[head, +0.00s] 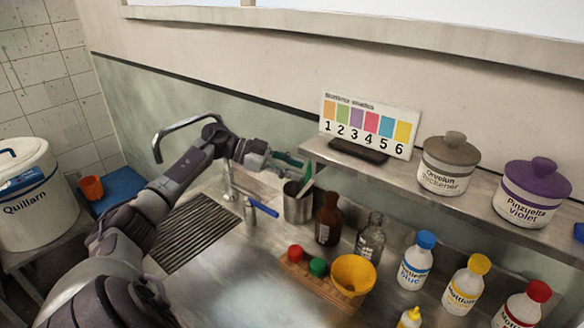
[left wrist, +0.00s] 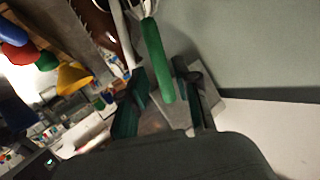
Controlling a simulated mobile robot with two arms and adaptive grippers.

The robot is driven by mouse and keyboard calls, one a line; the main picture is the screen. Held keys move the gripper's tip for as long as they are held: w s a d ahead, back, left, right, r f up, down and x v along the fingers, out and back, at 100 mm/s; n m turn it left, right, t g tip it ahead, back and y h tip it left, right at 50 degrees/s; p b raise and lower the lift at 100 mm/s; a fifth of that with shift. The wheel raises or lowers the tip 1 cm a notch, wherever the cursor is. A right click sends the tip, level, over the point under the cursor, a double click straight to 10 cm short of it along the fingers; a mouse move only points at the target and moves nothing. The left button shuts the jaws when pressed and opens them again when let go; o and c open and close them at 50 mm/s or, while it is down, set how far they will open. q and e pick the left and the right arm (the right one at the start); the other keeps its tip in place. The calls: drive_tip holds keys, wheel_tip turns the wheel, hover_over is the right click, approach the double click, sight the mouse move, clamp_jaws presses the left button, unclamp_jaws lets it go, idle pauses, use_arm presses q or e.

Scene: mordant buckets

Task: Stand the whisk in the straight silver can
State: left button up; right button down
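The straight silver can (head: 298,206) stands upright on the steel counter, with a pale stick leaning out of its mouth. My left gripper (head: 290,163) is just above and behind the can. In the left wrist view, the whisk's green handle (left wrist: 158,62) lies between my left fingers (left wrist: 165,92), which are apart with a gap beside the handle. The whisk's wire end is at the top edge of that view, towards the can; how deep it sits in the can is hidden. My right gripper is not in view.
A brown bottle (head: 328,220) and a clear bottle (head: 370,238) stand right of the can. A blue-handled tool (head: 262,208) is to its left. A wooden rack (head: 318,284) holds a yellow funnel (head: 352,275). The shelf (head: 400,180) overhangs at right.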

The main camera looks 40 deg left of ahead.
use_arm(q)
drive_tip(key=shift+o, duration=0.6)
drive_tip(key=shift+r, duration=0.1)
wheel_tip(320, 180, up, 10)
idle(0.7)
